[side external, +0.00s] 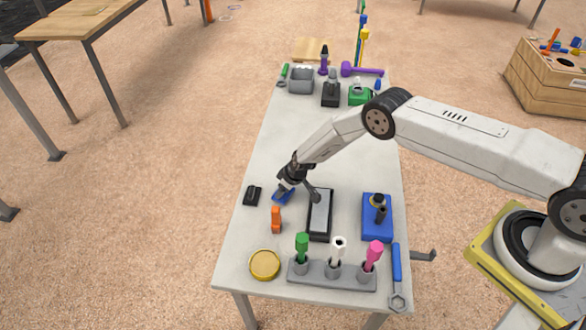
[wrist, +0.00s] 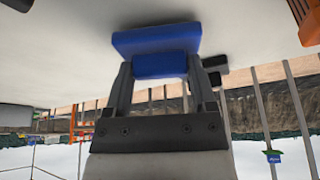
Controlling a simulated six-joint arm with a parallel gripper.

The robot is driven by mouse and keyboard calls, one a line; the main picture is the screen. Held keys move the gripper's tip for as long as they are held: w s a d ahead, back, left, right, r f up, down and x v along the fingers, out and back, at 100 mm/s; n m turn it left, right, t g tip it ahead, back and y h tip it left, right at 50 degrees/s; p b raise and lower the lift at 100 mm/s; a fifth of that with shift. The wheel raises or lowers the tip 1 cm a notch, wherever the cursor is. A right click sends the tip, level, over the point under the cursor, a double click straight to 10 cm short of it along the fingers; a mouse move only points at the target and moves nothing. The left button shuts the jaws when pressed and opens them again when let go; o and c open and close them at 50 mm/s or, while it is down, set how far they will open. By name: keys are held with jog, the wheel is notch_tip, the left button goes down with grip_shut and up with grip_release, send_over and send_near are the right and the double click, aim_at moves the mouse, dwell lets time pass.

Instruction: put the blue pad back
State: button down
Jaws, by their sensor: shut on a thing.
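The blue pad (wrist: 157,40) is a small block with a wide flat plate and a narrower grip part. My gripper (wrist: 160,70) is shut on the grip part, with one finger on each side. In the side external view, my gripper (side external: 287,182) is low over the table, left of the middle, with the blue pad (side external: 282,196) under it. The pad is partly covered by the fingers there. I cannot tell whether it touches the table.
A black block (side external: 252,196) is left of the pad, and an orange block (side external: 276,219) is just in front. A black tray with a grey top (side external: 319,213) lies to the right. A grey holder (side external: 303,271) with several coloured tools stands in front.

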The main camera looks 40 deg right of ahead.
jog(key=shift+f, duration=0.35)
jog(key=shift+c, duration=0.3)
grip_release()
jog(key=shift+o, duration=0.3)
jog(key=shift+c, duration=0.3)
jog(key=shift+r, duration=0.15)
jog(key=shift+r, duration=0.2)
jog(key=shift+v, duration=2.7)
jog(key=shift+s+d, duration=0.1)
jog(key=shift+s, duration=0.05)
jog(key=shift+r, duration=0.1)
